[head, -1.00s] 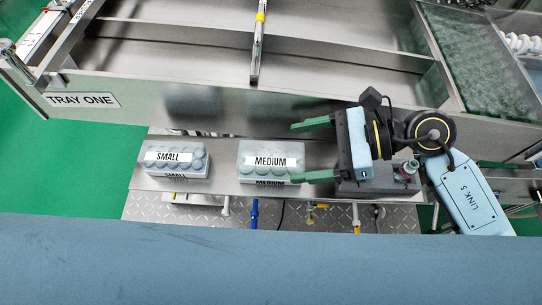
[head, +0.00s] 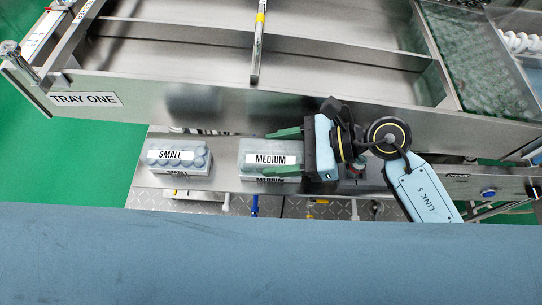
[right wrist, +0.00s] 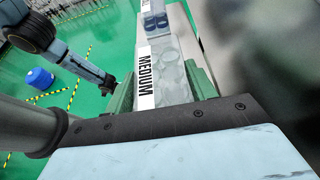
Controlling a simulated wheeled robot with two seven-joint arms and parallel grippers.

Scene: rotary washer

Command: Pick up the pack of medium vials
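The pack of medium vials (head: 256,147) is a clear box with round vials and a white MEDIUM label. It stands on the metal shelf below the tray wall. My right gripper (head: 287,152) has its two green fingers spread, one on the far side and one on the near side of the pack's right part. In the right wrist view the pack (right wrist: 172,72) lies between the fingers (right wrist: 162,93), with a gap at least on the left one. An arm at the upper left of that view looks like my left arm; its gripper's state is unclear.
The pack of small vials (head: 180,154) stands on the same shelf to the left. The TRAY ONE wall (head: 150,105) rises behind the packs. A diamond-plate surface (head: 320,208) lies below the shelf (head: 225,178). Shelf between the two packs is bare.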

